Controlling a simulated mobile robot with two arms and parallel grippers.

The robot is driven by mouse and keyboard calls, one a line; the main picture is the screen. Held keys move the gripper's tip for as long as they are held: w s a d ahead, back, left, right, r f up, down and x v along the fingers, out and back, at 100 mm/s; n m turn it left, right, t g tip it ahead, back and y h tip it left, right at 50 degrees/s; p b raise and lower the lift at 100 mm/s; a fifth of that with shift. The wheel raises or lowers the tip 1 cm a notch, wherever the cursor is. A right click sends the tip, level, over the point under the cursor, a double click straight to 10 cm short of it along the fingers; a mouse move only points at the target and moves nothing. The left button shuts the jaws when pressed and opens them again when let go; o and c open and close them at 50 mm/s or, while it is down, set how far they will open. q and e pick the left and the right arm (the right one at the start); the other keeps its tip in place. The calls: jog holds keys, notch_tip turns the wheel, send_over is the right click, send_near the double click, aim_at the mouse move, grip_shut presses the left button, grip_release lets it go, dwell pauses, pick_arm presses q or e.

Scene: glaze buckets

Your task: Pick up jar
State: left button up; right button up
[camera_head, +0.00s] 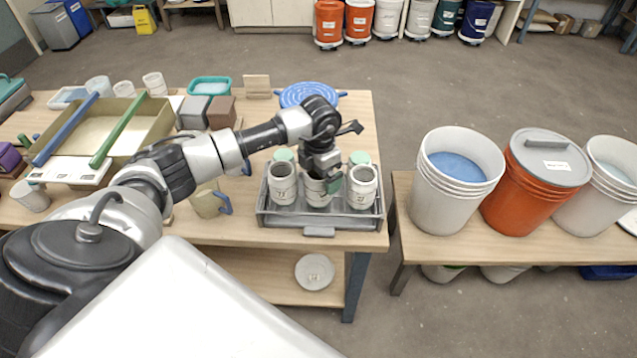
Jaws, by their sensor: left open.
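Several whitish jars stand in a grey tray (320,231) at the right end of the wooden table. The front row has a left jar (283,187), a middle jar (316,195) and a right jar (360,190), all upright with dark marks on their sides. Green tops (283,155) of jars behind them show in part. My left gripper (326,182) points down at the middle jar, open, and covers part of its top. I cannot tell whether the fingers touch it. My right gripper is out of view.
A blue round sieve-like item (300,94) lies behind the tray. A large bin with blue and green bars (115,137) and a yellowish pitcher (207,202) are to the left. Glaze buckets (455,190) stand on a bench to the right, across a gap.

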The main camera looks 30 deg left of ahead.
pick_arm(q)
jog(key=shift+s+f, duration=0.1)
jog(key=shift+f, duration=1.35)
jog(key=c, duration=1.1)
jog(key=shift+o, duration=0.2)
jog(key=shift+r, duration=0.15)
